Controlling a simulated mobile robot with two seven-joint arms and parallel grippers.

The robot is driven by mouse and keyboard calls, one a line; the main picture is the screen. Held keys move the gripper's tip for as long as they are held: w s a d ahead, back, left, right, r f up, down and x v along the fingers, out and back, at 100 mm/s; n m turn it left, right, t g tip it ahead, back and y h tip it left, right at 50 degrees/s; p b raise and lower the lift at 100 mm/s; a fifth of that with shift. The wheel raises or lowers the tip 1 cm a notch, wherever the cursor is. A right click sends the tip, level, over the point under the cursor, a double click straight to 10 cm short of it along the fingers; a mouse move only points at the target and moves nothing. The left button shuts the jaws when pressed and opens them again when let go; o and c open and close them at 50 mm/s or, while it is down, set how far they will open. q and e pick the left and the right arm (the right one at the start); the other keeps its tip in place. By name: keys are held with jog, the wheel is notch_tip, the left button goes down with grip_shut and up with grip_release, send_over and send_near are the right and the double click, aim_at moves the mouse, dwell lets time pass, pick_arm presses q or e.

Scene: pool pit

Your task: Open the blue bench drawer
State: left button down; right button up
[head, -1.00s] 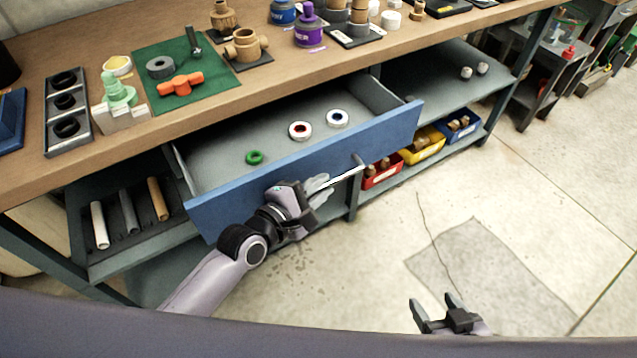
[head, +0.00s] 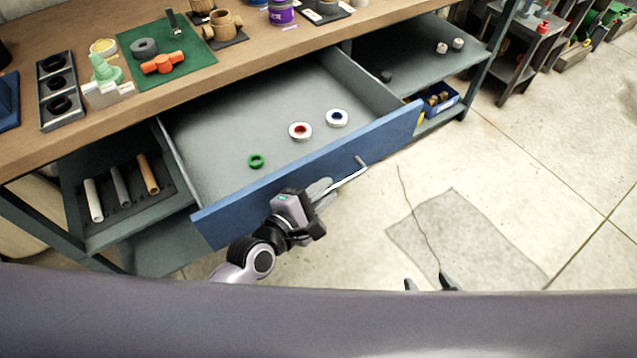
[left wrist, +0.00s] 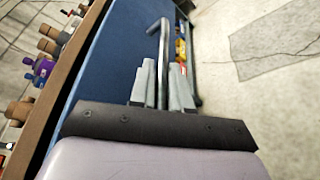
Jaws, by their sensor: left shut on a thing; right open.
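The blue bench drawer (head: 390,137) is pulled well out from under the wooden bench top, and its grey inside shows. Its metal bar handle (head: 350,176) is on the front face. My left gripper (head: 322,190) is shut on the handle; in the left wrist view the bar (left wrist: 161,60) runs between the grey fingers (left wrist: 160,85). Inside the drawer lie a green ring (head: 256,161), a white roll with a red centre (head: 300,131) and a white roll with a blue centre (head: 336,118). My right gripper (head: 430,284) is open and empty over the floor, mostly hidden at the bottom.
The bench top (head: 95,125) carries a green mat (head: 190,75) with an orange part, a black tray (head: 57,100) and fittings. A lower shelf holds several tubes (head: 120,190). A blue bin (head: 440,100) stands at the right. The floor in front is clear.

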pick_arm(q)
jog(key=shift+s+d, duration=0.15)
jog(key=shift+s, duration=0.05)
jog(key=c, duration=1.4)
grip_release()
jog(key=shift+c, duration=0.2)
jog(key=v, duration=0.7)
jog(key=shift+p, duration=0.35)
jog(key=shift+s, duration=0.15)
